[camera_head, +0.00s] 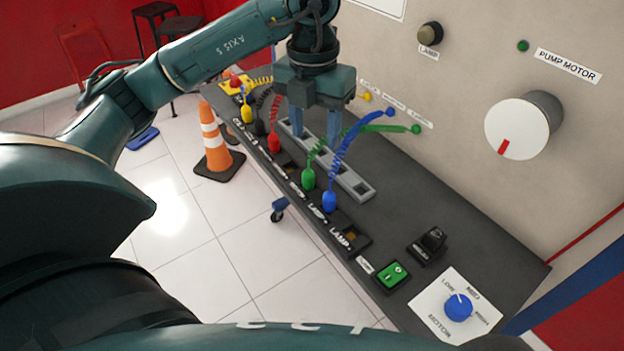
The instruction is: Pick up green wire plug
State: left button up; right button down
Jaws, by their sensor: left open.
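The green wire plug (308,179) stands upright on the dark bench (425,215), close to its front edge. Its coiled green wire runs up and right to a green end on the panel. My left gripper (316,132) is open and points down. Its two blue fingers are above the grey slotted strip, behind and above the green plug and apart from it. The gap between the fingers looks empty. The green and blue wires pass close to the right finger; I cannot tell if they touch it. My right gripper is not in view.
A blue plug (329,202) stands just right of the green one. Red (274,143) and yellow (246,113) plugs stand to the left. A grey slotted strip (355,185) lies behind. A green switch (393,275) and blue knob (458,307) are nearer. An orange cone (214,150) stands on the floor.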

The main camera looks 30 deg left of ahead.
aim_at(309, 170)
pick_arm(q)
jog(key=f, duration=0.4)
jog(key=a+f, duration=0.1)
jog(key=f, duration=0.2)
jog(key=shift+a, duration=0.1)
jog(key=shift+w+a+f+p, duration=0.1)
jog(key=shift+w+f, duration=0.05)
jog(key=shift+f, duration=0.8)
jog(key=shift+w+a+f+p, duration=0.1)
jog(key=shift+f, duration=0.85)
jog(key=shift+w+a+f+p, duration=0.1)
jog(key=shift+w+f, duration=0.05)
jog(key=shift+f, duration=0.8)
grip_shut()
